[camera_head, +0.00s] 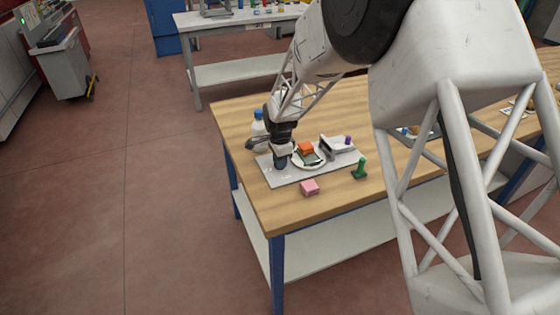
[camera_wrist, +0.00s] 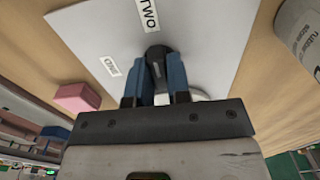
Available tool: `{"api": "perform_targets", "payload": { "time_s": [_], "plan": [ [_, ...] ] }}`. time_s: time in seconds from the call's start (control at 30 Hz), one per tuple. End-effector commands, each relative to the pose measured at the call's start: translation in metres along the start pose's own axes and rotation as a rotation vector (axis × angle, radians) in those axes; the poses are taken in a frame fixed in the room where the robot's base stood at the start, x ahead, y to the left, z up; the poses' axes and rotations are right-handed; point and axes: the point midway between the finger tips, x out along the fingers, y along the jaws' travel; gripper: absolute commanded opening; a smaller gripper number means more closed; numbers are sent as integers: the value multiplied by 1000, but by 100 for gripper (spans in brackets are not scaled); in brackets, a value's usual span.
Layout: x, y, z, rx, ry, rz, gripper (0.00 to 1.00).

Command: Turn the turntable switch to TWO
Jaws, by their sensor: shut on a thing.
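The turntable switch is a dark knob (camera_wrist: 155,52) on a pale grey board (camera_wrist: 205,30). In the wrist view, my gripper (camera_wrist: 160,70) has its blue fingers shut on the knob, one on each side. A "TWO" label (camera_wrist: 146,14) lies beyond the knob's visible end, and a second label, seemingly "ONE" (camera_wrist: 109,66), lies to its left. The knob's exact pointing direction is hard to tell. In the head view, my gripper (camera_head: 281,160) is down at the board's left part and hides the knob. A round white turntable (camera_head: 296,164) is just right of it.
An orange block (camera_head: 306,148) is at the turntable. A pink block (camera_head: 310,187) and a green piece (camera_head: 360,169) stand near the board's front edge. A blue-capped bottle (camera_head: 258,125) stands behind my gripper. The wooden table (camera_head: 285,215) is clear at its front left corner.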

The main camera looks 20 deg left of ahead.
Motion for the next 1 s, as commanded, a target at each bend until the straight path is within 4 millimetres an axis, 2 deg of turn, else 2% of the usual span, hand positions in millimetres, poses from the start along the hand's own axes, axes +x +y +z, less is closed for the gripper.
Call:
{"api": "perform_targets", "payload": {
  "time_s": [0.07, 0.1, 0.23, 0.67, 1.0],
  "plan": [
    [0, 0, 0, 1, 0, 0, 0],
    [0, 0, 0, 1, 0, 0, 22],
    [0, 0, 0, 0, 0, 0, 42],
    [-5, 0, 0, 0, 0, -1, 43],
    [-40, -1, 0, 0, 0, -3, 43]
  ]
}}
